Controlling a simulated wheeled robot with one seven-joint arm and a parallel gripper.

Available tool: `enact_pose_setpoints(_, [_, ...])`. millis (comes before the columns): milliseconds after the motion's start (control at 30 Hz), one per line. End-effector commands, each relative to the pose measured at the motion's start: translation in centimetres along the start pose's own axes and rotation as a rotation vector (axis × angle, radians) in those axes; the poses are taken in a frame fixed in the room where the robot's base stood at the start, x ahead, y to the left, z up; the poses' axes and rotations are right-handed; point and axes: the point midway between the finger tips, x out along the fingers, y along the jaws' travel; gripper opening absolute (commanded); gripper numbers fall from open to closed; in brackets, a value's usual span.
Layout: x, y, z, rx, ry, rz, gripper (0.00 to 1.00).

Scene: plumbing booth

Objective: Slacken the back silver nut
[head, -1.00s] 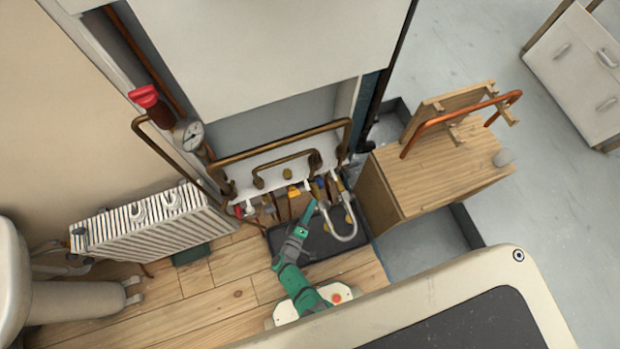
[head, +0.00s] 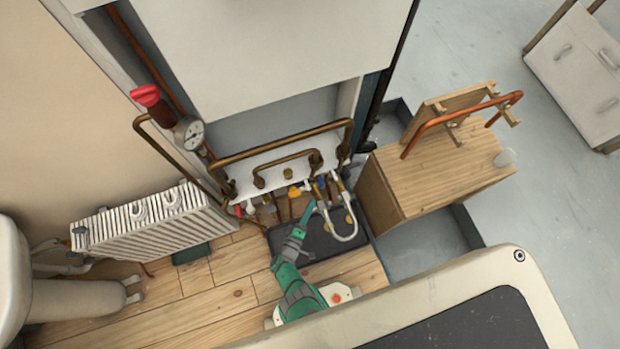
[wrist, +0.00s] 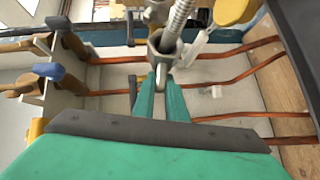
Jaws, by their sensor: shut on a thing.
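In the wrist view, the two teal fingers of my gripper (wrist: 161,88) point up the picture and close at their tips on a narrow grey metal part. That part belongs to the silver nut (wrist: 164,48) at the lower end of a ribbed silver hose (wrist: 179,20). The fingertips hide some of the nut, so its turn cannot be read. In the head view, my gripper (head: 311,208) reaches up to the fittings beneath the white boiler plate, left of the looped hose (head: 346,238). The nut is too small to make out there.
Copper pipes (wrist: 242,79) run behind the nut. A blue-handled valve (wrist: 49,70) is at left, and a yellow part (wrist: 232,11) is close at upper right. A wooden cabinet (head: 440,170) stands right of the fittings, a white radiator (head: 150,222) left.

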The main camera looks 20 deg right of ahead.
Motion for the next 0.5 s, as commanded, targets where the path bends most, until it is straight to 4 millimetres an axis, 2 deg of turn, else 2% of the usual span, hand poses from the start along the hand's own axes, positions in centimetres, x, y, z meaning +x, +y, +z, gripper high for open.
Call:
enact_pose_setpoints(33, [-0.04, -0.21, 0.88, -0.008, -0.016, 0.001, 0.00])
enact_pose_setpoints(500, [-0.38, -0.28, 0.77, -0.028, -0.005, 0.016, 0.00])
